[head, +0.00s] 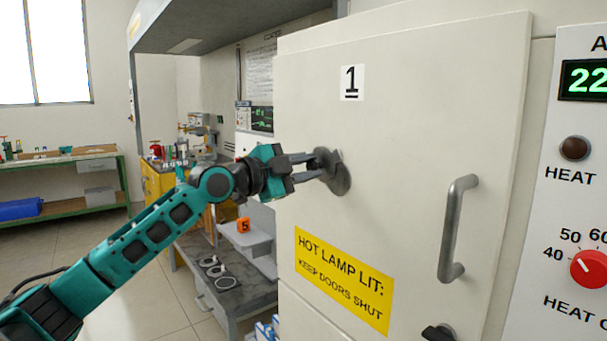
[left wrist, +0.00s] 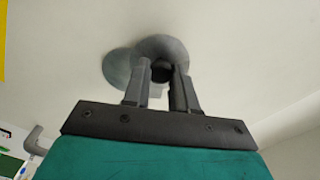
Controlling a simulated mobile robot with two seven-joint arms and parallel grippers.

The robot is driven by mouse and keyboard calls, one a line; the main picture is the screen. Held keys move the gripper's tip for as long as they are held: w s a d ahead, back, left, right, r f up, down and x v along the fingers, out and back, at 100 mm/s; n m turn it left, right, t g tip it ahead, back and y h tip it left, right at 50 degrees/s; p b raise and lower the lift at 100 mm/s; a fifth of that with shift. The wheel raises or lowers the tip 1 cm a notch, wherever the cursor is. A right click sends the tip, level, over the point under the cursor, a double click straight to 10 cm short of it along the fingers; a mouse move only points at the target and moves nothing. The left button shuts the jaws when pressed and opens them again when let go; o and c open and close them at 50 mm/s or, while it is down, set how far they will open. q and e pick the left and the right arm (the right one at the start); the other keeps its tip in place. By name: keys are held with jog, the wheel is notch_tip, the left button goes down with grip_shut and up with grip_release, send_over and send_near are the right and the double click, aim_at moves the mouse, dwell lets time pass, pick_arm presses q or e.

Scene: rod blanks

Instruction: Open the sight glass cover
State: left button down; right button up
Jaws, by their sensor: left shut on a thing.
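The sight glass cover (head: 341,182) is a dark grey round disc with a knob, on the cream door marked 1 (head: 400,130). My left gripper (head: 318,166) is shut on the cover's knob, its fingers on either side of it. In the left wrist view, my left gripper (left wrist: 160,82) holds the dark knob in front of the grey cover (left wrist: 160,46). A paler grey-green round patch (left wrist: 116,68) shows beside the cover; I cannot tell whether it is glass or shadow. My right gripper is out of view.
A vertical bar handle (head: 451,230) stands out from the door at right, above a dark latch knob (head: 438,333). A yellow warning label (head: 343,278) is below the cover. A control panel (head: 560,220) is at far right. Benches stand at left beyond open floor.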

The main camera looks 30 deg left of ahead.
pick_arm(q)
jog(key=m, duration=0.1)
jog(key=r+m, duration=0.1)
jog(key=m, duration=0.1)
jog(key=shift+w+a+r+p, duration=0.1)
jog(key=shift+a+r+p, duration=0.15)
jog(key=shift+p, duration=0.15)
jog(key=shift+r+m, duration=0.1)
jog(key=shift+m, duration=0.4)
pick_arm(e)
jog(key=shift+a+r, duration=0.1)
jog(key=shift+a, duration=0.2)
pick_arm(q)
jog(key=c, duration=0.9)
grip_release()
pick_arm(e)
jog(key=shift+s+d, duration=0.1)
